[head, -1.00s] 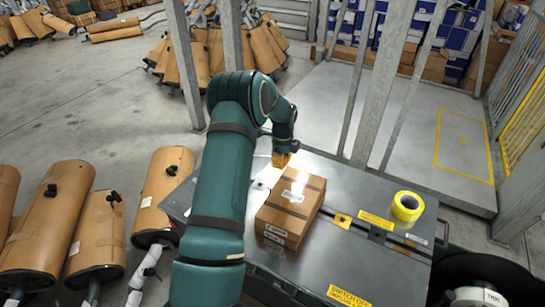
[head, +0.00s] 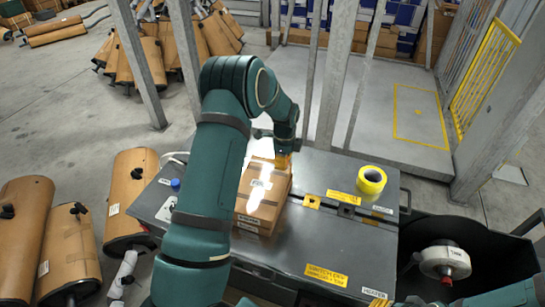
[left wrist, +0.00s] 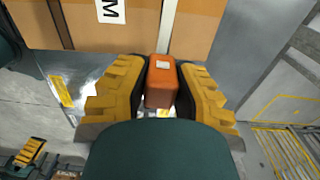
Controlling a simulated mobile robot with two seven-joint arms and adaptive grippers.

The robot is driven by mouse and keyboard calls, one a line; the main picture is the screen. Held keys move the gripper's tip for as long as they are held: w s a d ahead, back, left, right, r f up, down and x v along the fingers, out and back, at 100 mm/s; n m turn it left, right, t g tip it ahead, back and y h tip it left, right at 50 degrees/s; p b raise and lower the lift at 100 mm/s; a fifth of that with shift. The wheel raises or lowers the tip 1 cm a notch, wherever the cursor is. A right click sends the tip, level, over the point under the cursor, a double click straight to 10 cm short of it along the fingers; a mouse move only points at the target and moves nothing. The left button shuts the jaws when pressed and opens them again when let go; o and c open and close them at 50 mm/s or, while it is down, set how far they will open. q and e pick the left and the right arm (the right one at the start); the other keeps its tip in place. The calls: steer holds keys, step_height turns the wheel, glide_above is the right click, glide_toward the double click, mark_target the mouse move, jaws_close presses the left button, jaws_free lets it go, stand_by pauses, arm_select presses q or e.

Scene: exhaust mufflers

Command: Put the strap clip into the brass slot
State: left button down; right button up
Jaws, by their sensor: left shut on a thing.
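My left gripper (head: 284,160) is over the far end of the cardboard box on the grey bench. In the left wrist view its yellow ridged fingers (left wrist: 160,92) are shut on an orange block with a small white label, which I take as the strap clip (left wrist: 160,85). In the head view the fingers mostly hide the clip. A brass-coloured plate, apparently the brass slot (head: 312,201), lies on the bench top right of the box, apart from the gripper. Its opening is too small to make out.
The cardboard box (head: 263,200) stands between my left arm and the brass plate. Metal posts (head: 336,80) rise behind the bench (head: 300,250). The bench top right of the box is mostly clear.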

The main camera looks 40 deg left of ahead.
arm_select(q)
steer(key=w+d, duration=0.2)
steer(key=d, duration=0.5)
steer(key=b, duration=0.6)
glide_toward(313, 196)
steer(key=shift+s+d+f, duration=0.2)
steer(key=shift+s+f, duration=0.1)
steer(key=shift+s, duration=0.25)
steer(key=shift+s+d+f, duration=0.15)
steer(key=shift+s+f, duration=0.15)
steer(key=shift+s, duration=0.2)
steer(key=shift+f, duration=0.1)
steer(key=shift+f+b, duration=1.55)
steer(key=shift+f, duration=0.8)
steer(key=shift+f+b, duration=0.3)
steer(key=shift+f, duration=0.1)
